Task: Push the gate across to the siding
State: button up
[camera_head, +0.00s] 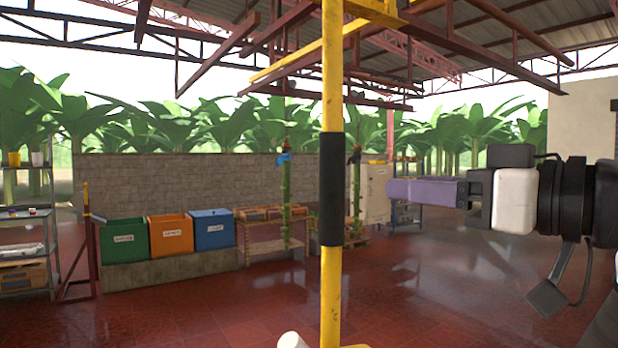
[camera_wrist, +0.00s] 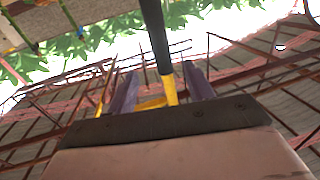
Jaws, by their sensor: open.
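The gate shows as an upright yellow bar (camera_head: 331,285) with a black grip sleeve (camera_head: 331,190), hanging from the yellow and dark red overhead rails. My gripper (camera_head: 392,188) is to the right of the sleeve in the head view, its purple fingers level and pointing left at it. A gap shows between fingertips and sleeve. In the wrist view the fingers are apart and empty, and the black sleeve (camera_wrist: 155,38) and yellow bar (camera_wrist: 169,88) appear in line with the gap between them. I cannot tell which overhead rail is the siding.
Green, orange and blue bins (camera_head: 170,232) stand along a low stone wall at the back left. Green hanging stems (camera_head: 286,200) hang near a wooden table (camera_head: 272,240). A metal shelf (camera_head: 25,240) stands at far left. The red tiled floor is mostly clear.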

aim_at(342, 181)
jog(key=p+x, duration=0.5)
jog(key=x, duration=0.8)
jog(key=shift+w+a, duration=0.2)
grip_shut()
